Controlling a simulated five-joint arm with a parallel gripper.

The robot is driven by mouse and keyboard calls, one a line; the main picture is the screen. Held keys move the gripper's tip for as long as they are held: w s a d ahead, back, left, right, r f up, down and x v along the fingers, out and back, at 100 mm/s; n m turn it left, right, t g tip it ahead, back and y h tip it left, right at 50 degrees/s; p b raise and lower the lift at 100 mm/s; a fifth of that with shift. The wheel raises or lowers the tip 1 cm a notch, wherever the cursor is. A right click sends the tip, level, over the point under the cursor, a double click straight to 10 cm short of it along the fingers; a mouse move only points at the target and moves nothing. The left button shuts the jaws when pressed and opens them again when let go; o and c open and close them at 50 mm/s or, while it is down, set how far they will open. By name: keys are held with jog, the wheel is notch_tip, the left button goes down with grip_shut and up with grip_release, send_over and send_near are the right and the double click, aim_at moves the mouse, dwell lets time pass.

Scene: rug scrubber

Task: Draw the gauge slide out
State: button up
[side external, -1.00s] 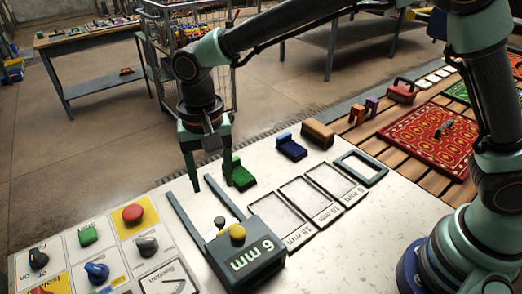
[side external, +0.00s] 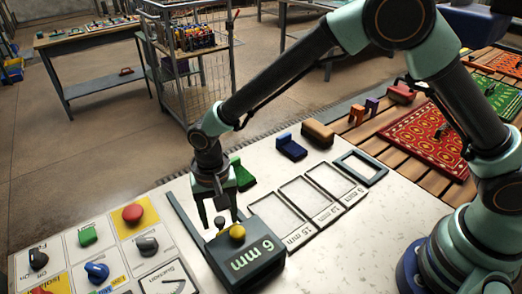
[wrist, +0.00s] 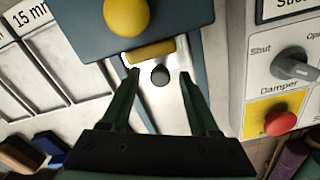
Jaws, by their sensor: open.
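The gauge block (side external: 245,255) is a dark blue-grey housing marked 6 mm, with a yellow knob (side external: 237,232) on top. In the wrist view its housing (wrist: 180,14) is at the top, with the yellow knob (wrist: 127,15) and a yellow strip (wrist: 152,52) at its edge. A pale metal slide (wrist: 165,102) sticks out from under it and bears a small dark knob (wrist: 160,75). My gripper (side external: 220,219) is open over the slide. In the wrist view its fingertips (wrist: 159,74) stand either side of the dark knob; I cannot tell whether they touch it.
A control panel (side external: 110,245) with knobs and buttons lies left of the gauge. Marked slots (side external: 305,200) lie to its right. A green block (side external: 241,174) is just behind my gripper, and blue (side external: 290,147) and brown (side external: 317,134) blocks stand farther back.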

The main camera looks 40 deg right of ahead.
grip_shut()
dwell(1.4)
